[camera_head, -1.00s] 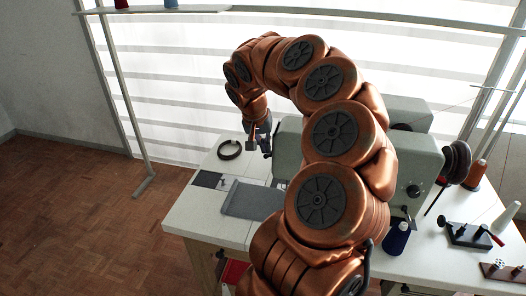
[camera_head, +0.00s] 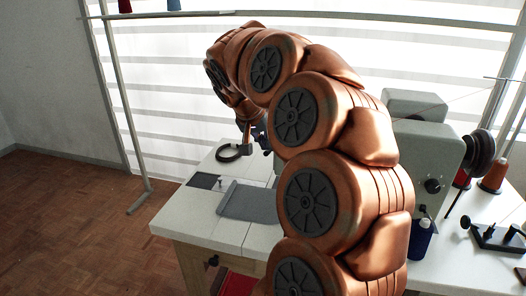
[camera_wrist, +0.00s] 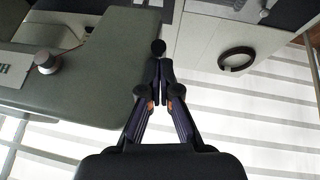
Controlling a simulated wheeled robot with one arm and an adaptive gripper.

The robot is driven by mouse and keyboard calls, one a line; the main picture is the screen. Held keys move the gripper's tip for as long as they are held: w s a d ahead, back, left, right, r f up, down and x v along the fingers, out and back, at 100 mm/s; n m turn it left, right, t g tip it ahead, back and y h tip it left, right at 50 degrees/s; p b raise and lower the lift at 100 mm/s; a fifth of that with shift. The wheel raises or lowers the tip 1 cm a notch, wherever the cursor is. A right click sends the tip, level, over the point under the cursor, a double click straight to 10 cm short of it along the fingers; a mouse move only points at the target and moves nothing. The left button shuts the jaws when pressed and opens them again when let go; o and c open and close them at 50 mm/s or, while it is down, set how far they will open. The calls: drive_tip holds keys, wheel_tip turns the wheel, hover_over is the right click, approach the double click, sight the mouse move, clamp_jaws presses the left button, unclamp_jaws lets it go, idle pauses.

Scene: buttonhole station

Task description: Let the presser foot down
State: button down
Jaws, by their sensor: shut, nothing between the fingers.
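The sewing machine is grey-green; in the head view its right end (camera_head: 432,150) shows behind my arm, and in the wrist view its head (camera_wrist: 95,75) fills the left side. A black ball knob (camera_wrist: 158,47) stands out at the edge of the machine head, probably the end of the presser lever. My gripper (camera_wrist: 160,72) is shut and empty, its fingertips just below the knob in the picture; I cannot tell whether they touch. In the head view my gripper (camera_head: 262,142) is small and partly hidden by my arm. I cannot make out the presser foot.
A dial (camera_wrist: 46,62) sticks out of the machine head.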

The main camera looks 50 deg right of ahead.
sight(264, 154)
drive_tip(key=shift+s+a+f+h+b, duration=0.15)
drive_tip(key=shift+f+h+b, duration=0.4)
drive_tip(key=shift+b, duration=1.35)
drive_tip(key=f+h+b, duration=0.1)
drive_tip(key=b, duration=0.3)
drive_tip(key=a+f+t+h+b, duration=0.1)
drive_tip(key=b, duration=0.3)
drive_tip(key=shift+s+h, duration=0.15)
drive_tip(key=shift+h, duration=0.1)
drive_tip(key=h+b, duration=0.1)
drive_tip(key=b, duration=0.2)
drive_tip(key=f+t+h+b, duration=0.1)
drive_tip(key=b, duration=0.2)
drive_tip(key=shift+a+m+b, duration=0.2)
drive_tip(key=shift+m+b, duration=0.1)
drive_tip(key=shift+b, duration=0.05)
drive_tip(key=shift+r, duration=0.15)
drive_tip(key=shift+r+p, duration=0.35)
drive_tip(key=shift+r, duration=0.3)
drive_tip(key=shift+r, duration=0.1)
